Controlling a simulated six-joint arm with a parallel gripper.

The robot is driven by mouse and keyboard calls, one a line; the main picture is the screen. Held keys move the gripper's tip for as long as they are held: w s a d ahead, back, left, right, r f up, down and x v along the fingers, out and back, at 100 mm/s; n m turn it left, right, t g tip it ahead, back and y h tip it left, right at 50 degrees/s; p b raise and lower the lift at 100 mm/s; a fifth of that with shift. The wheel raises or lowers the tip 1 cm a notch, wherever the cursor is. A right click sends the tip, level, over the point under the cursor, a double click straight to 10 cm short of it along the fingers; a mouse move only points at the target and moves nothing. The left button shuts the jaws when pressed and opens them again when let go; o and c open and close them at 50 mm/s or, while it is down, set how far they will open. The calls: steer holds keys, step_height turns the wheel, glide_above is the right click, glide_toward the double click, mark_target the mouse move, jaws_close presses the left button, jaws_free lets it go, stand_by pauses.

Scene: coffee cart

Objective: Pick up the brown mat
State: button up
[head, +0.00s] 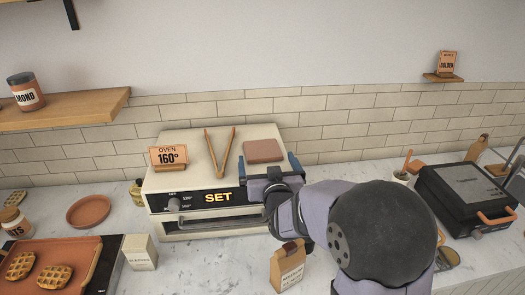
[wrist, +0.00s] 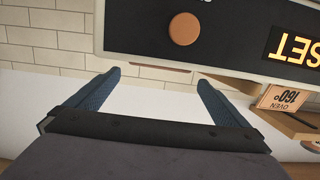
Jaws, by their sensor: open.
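The brown mat (head: 264,151) is a flat, rounded square lying on top of the cream oven (head: 160,178), right of the tongs. My gripper (head: 275,170) is at the oven's front right edge, just in front of the mat, with its blue fingers apart and nothing between them. In the wrist view, which is upside down, my gripper (wrist: 160,80) is open. A thin brown strip beyond the fingertips looks like the mat (wrist: 147,66) seen edge-on. I cannot tell the exact gap between fingers and mat.
Wooden tongs (head: 220,150) and an oven sign (head: 168,158) stand or lie left of the mat. A paper bag (head: 288,268) stands before the oven, close to my arm. A black press (head: 465,198) is at right. A tiled wall (head: 340,116) rises behind.

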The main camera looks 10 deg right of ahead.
mark_target(263, 150)
steer(key=shift+w+f+p, duration=0.15)
steer(key=shift+w+p, duration=0.3)
steer(key=shift+w, duration=0.6)
steer(key=shift+w+p, duration=0.25)
steer(key=shift+p, duration=0.05)
steer(key=shift+w+f+p, duration=0.2)
steer(key=shift+w+p, duration=0.25)
steer(key=shift+w, duration=0.3)
steer(key=shift+w+f+p, duration=0.25)
steer(key=shift+w+p, duration=0.2)
steer(key=shift+w, duration=0.35)
steer(key=shift+w+f+p, duration=0.2)
steer(key=shift+w+p, duration=0.25)
steer(key=shift+w, duration=0.3)
steer(key=c, duration=0.9)
